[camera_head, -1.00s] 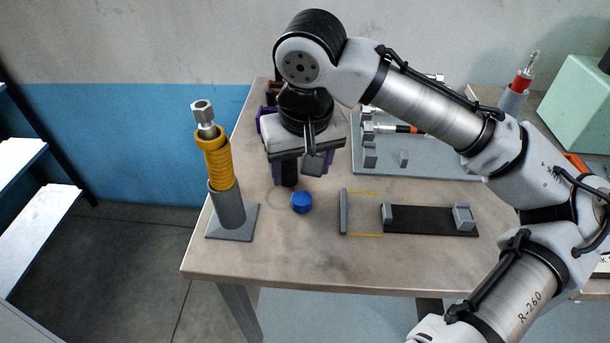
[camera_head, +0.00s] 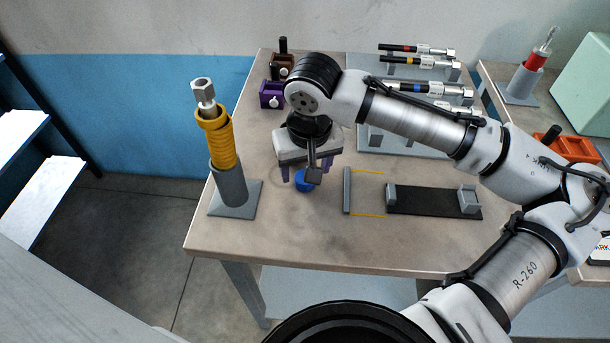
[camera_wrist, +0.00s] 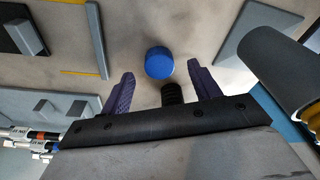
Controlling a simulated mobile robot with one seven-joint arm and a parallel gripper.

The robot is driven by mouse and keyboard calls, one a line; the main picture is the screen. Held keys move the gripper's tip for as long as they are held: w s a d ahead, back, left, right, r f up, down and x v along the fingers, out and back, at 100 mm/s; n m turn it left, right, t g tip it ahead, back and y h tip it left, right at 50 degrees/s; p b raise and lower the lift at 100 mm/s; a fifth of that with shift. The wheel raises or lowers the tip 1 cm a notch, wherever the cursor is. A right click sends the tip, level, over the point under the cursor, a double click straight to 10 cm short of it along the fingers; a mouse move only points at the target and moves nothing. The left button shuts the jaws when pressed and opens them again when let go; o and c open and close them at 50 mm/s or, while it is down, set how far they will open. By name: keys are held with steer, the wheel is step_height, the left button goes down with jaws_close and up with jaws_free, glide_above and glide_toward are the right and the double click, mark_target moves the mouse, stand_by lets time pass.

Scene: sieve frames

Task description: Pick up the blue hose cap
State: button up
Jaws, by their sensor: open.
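The blue hose cap (camera_head: 303,181) is a small round blue piece on the tabletop (camera_head: 300,240), partly hidden behind my gripper in the head view. My gripper (camera_head: 302,176) points down just above and around it, with purple fingers spread. In the wrist view the blue cap (camera_wrist: 159,63) shows whole, ahead of the fingers and centred near the gap between them. The gripper (camera_wrist: 163,82) is open there, and nothing is held. A dark ribbed cylinder (camera_wrist: 172,94) shows between the fingers, nearer the palm than the cap.
A grey stand with a yellow hose (camera_head: 222,145) is left of the gripper. A grey bar (camera_head: 347,190) and a black fixture (camera_head: 430,200) lie to the right. A rack with several metal tools (camera_head: 400,140) and purple and brown blocks (camera_head: 273,95) are behind. The front tabletop is clear.

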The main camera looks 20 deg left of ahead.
mark_target(299, 184)
steer(key=shift+w+a+f+p, duration=0.1)
steer(key=shift+w+f, duration=0.05)
steer(key=shift+f, duration=0.45)
steer(key=shift+w+a+f+p, duration=0.1)
steer(key=shift+w+f, duration=0.1)
steer(key=shift+f, duration=0.4)
steer(key=shift+w+a+f+p, duration=0.1)
steer(key=shift+w+f, duration=0.05)
steer(key=shift+f, duration=0.45)
steer(key=c, duration=1)
